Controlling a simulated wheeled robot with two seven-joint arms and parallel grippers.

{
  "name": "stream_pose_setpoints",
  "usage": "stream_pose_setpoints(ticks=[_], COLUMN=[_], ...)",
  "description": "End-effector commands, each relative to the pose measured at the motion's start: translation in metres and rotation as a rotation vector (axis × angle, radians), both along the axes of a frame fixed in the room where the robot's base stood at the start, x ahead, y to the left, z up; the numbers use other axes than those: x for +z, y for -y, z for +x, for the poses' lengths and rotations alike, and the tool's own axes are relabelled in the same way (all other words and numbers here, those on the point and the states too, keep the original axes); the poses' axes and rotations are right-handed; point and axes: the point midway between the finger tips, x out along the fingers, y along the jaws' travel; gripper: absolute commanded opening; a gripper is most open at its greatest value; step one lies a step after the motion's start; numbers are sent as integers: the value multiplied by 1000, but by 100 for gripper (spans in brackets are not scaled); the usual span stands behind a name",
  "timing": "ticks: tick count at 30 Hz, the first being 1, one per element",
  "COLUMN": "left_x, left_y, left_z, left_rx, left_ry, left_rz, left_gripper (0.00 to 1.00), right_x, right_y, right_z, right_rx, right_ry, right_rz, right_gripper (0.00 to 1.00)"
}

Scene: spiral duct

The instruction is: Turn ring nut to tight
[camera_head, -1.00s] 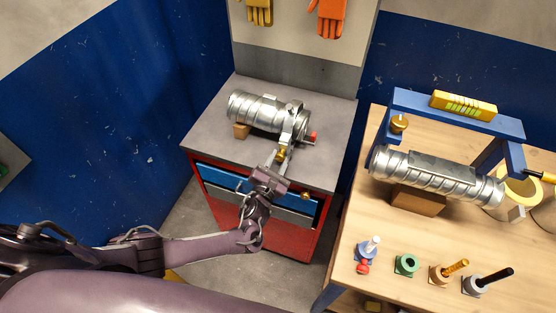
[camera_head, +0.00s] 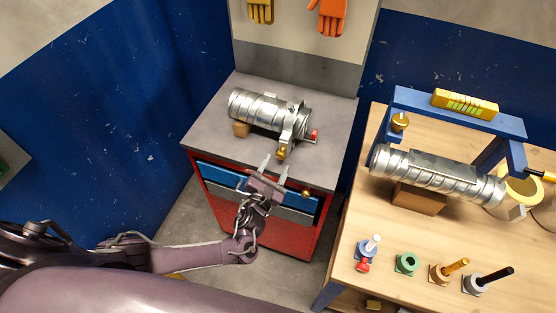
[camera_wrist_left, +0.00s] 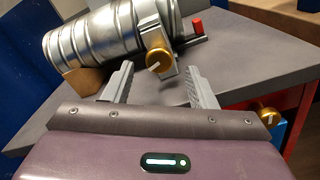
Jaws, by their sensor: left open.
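A silver spiral duct (camera_head: 262,112) lies on the grey top of a red cabinet, with a metal clamp band around its right end. A gold round nut (camera_wrist_left: 158,60) with a white mark sits low on the clamp, facing my left gripper; it is small in the head view (camera_head: 281,153). I take it for the ring nut. My left gripper (camera_head: 276,166) is open and empty, just in front of the nut and apart from it. In the left wrist view the two fingers (camera_wrist_left: 160,78) point toward the nut. My right gripper is not in view.
A red-tipped lever (camera_head: 313,135) sticks out right of the clamp. A wooden block (camera_head: 241,130) supports the duct. Another gold knob (camera_head: 306,194) is at the cabinet front. A wooden table (camera_head: 340,235) with a second duct (camera_head: 435,175) and several fittings stands at right.

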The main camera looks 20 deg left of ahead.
Motion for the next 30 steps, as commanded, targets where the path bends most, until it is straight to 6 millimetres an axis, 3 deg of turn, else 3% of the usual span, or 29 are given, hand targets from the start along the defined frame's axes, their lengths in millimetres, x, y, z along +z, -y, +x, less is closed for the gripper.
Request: stream_pose_setpoints(ticks=[3,9,26,30], left_x=[-2,-1,-1,-15], left_y=[-1,-2,-2,-5], left_z=[-22,-43,-45,-46], left_rx=[-1,0,0,13], left_ry=[-3,-1,-1,-32], left_rz=[-1,0,0,-62], left_gripper=[52,52,52,52], right_x=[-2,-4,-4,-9], right_y=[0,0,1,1], right_z=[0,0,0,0], right_rx=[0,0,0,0], right_ry=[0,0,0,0], right_rz=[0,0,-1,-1], right_gripper=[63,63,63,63])
